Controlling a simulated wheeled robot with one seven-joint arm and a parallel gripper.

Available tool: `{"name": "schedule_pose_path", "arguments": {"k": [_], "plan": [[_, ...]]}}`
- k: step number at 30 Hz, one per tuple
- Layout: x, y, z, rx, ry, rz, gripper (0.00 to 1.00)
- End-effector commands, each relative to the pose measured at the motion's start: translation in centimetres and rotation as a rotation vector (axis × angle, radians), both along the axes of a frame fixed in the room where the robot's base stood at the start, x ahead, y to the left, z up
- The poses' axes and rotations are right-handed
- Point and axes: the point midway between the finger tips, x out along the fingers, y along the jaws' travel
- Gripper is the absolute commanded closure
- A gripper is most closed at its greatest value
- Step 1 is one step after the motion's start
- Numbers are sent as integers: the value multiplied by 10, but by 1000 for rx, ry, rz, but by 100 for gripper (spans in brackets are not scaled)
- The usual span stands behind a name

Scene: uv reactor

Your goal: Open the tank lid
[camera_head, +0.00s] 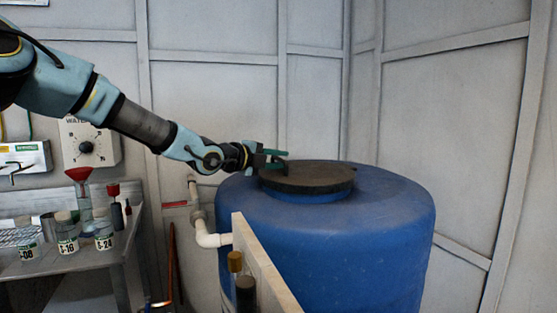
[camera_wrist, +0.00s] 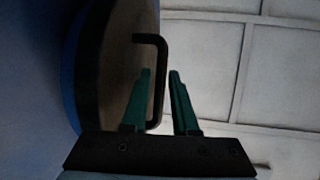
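The tank lid (camera_head: 315,178) is a dark brown disc on top of the blue tank (camera_head: 330,235). It lies flat and closed over the opening. My gripper (camera_head: 279,159) is just above the lid's left part. In the wrist view the lid (camera_wrist: 112,65) is at the left, with a thin black handle (camera_wrist: 160,65) standing out from it. My gripper (camera_wrist: 160,75) has its two green fingers apart, one on each side of the handle's bar. Narrow gaps seem to show beside the bar; firm contact cannot be made out. In the head view my gripper hides the handle.
A metal bench (camera_head: 75,262) with labelled jars and a red funnel (camera_head: 79,174) stands at the left. A white pipe (camera_head: 208,238) meets the tank's left side. A pale panel (camera_head: 262,265) stands in front of the tank. Bare walls close off the back and right.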

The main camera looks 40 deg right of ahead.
Motion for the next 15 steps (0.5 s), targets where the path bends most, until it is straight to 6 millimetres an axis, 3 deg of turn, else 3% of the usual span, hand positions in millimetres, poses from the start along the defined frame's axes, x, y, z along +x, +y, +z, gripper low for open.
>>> {"name": "schedule_pose_path", "arguments": {"k": [5,12,15], "plan": [[0,0,0,0,0,0,73],[0,0,0,0,0,0,100],[0,0,0,0,0,0,100]]}}
